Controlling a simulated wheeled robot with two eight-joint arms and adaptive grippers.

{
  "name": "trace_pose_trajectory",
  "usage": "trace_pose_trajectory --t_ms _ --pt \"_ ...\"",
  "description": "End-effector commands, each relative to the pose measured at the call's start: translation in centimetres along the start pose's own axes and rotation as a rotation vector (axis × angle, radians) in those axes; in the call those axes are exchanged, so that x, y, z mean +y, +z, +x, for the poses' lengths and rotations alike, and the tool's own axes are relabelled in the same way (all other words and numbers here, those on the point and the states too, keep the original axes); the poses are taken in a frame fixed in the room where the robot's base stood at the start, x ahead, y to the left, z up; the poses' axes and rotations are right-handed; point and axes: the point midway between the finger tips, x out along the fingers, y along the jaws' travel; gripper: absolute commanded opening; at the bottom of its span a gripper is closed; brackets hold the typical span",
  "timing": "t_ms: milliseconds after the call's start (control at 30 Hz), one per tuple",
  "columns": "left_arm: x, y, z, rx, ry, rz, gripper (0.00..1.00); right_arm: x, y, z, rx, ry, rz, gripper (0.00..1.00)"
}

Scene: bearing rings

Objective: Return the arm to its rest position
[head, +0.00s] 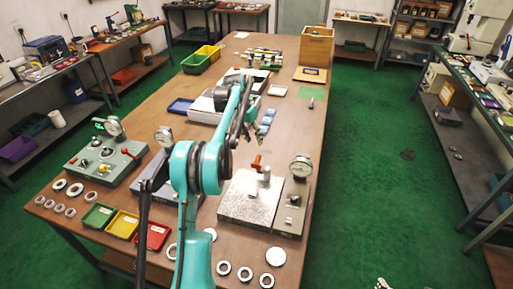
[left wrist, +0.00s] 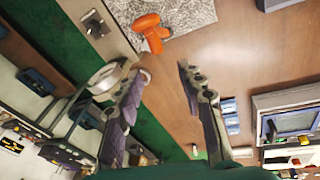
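My left arm, teal and black, rises from the bottom middle of the head view and bends over the table (head: 262,60). Its gripper (head: 256,140) hangs above the wooden top, behind the granite plate fixture (head: 249,205). In the left wrist view the two fingers of this gripper (left wrist: 162,72) are spread apart with nothing between them. The orange handle (head: 256,163) of the fixture is close to the gripper but apart from it; it also shows in the left wrist view (left wrist: 148,28). A small pale part (head: 382,284) at the bottom edge may belong to my right arm.
A dial gauge (head: 301,168) stands right of the granite plate. A grey-green gauge fixture (head: 105,163), several rings, and green, yellow and red trays (head: 152,236) are at the left front. A wooden box (head: 317,46) stands at the far end. Green floor (head: 375,150) is open on the right.

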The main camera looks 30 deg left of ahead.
Motion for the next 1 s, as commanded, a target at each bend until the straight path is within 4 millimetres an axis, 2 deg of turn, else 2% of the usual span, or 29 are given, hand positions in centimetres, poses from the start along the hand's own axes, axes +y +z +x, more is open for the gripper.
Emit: trace_pose_trajectory --t_ms 100,200,767,867,1000 --pt "0.0 0.0 -1.3 0.000 0.000 0.000 0.39 0.0 0.0 0.0 0.000 0.000 0.000 1.00" --pt "0.0 0.0 -1.8 0.000 0.000 0.001 0.39 0.0 0.0 0.0 0.000 0.000 0.000 1.00" --pt "0.3 0.1 -2.0 0.001 -0.002 0.001 0.39 0.0 0.0 0.1 0.000 0.000 0.000 1.00" --pt "1.7 0.5 -2.7 0.010 -0.013 0.003 0.39 0.0 0.2 0.3 0.000 0.000 0.000 1.00" --pt "5.9 2.2 -4.3 0.043 -0.049 0.007 0.39 0.0 0.7 1.0 0.000 0.000 0.000 1.00"
